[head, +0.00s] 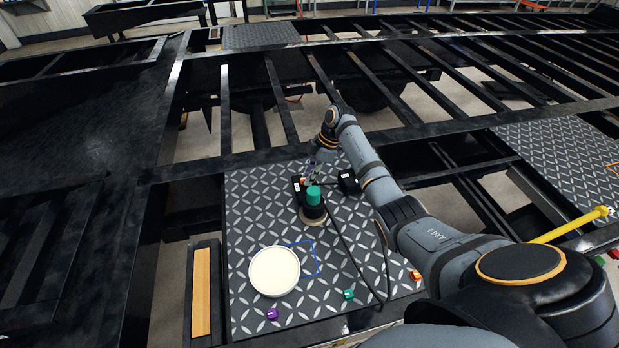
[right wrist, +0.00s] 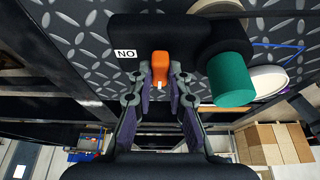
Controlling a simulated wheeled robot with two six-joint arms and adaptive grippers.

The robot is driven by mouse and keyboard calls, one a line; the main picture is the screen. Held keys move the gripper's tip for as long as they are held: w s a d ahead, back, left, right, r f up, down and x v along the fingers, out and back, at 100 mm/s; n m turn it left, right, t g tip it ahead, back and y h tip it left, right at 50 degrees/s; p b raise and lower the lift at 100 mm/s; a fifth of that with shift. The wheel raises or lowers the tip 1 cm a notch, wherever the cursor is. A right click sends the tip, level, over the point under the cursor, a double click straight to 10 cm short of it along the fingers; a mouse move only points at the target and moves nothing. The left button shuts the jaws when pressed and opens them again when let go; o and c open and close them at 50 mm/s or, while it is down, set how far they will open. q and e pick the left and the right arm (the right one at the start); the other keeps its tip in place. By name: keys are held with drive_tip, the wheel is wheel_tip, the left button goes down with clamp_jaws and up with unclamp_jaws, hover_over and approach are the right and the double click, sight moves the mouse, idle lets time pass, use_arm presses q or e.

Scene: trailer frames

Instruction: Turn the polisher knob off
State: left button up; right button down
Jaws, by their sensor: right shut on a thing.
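The polisher (head: 313,207) stands on the diamond plate, with a black body, a green cylinder and a pale round pad beneath. In the right wrist view its green cylinder (right wrist: 231,80) is right of the orange knob (right wrist: 160,66). The knob has a white mark pointing towards my gripper. A white label (right wrist: 125,54) on the black body reads "NO" in this view. My right gripper (right wrist: 161,80) is shut on the knob, one finger on each side. In the head view the right gripper (head: 312,176) reaches the polisher's far side. The left gripper is out of view.
A white disc (head: 274,271) and a blue outline lie on the diamond plate (head: 240,215). Small purple (head: 272,314), green (head: 349,295) and orange (head: 415,275) pieces lie near its front edge. A black cable runs from the polisher. Black frame beams with open gaps surround the plate.

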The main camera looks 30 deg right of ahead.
idle(0.3)
drive_tip(key=c, duration=1.3)
unclamp_jaws()
drive_tip(key=v, duration=1.2)
